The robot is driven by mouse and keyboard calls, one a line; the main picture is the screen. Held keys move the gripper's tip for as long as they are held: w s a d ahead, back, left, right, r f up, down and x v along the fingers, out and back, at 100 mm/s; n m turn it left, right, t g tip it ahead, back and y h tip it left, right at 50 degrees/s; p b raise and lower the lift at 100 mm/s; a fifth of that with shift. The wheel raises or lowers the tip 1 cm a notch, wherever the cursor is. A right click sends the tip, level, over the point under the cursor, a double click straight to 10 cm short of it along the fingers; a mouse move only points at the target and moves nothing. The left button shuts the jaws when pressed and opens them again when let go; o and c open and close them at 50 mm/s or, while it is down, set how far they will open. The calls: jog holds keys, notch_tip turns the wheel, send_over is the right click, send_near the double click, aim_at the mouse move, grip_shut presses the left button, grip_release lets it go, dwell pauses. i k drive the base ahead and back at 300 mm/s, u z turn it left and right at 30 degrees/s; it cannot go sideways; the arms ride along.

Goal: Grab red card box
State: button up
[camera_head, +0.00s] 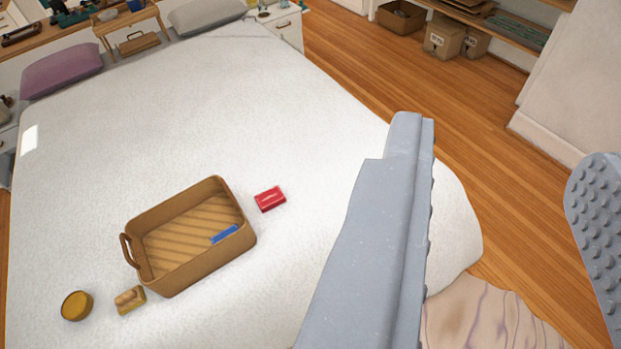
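The red card box (270,199) lies flat on the white bed (310,130), just right of a brown basket and apart from it. My gripper (500,170) shows as two grey fingers, a long one in the middle right and a studded one at the right edge. The fingers are wide apart with nothing between them but the view of the floor and the bed's edge. The red box is to the left of the left finger, farther off, and not touched.
The brown basket (168,283) holds a blue item (224,234). A round yellow tin (77,306) and a small yellowish box (130,300) lie near it. Pillows (62,70) and a wooden tray stand (130,20) are at the back. Wooden floor (400,60) and shelves are to the right.

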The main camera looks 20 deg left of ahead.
aim_at(270, 199)
jog(key=i, duration=0.9)
jog(key=u, duration=0.75)
jog(key=i, duration=0.45)
jog(key=u, duration=0.4)
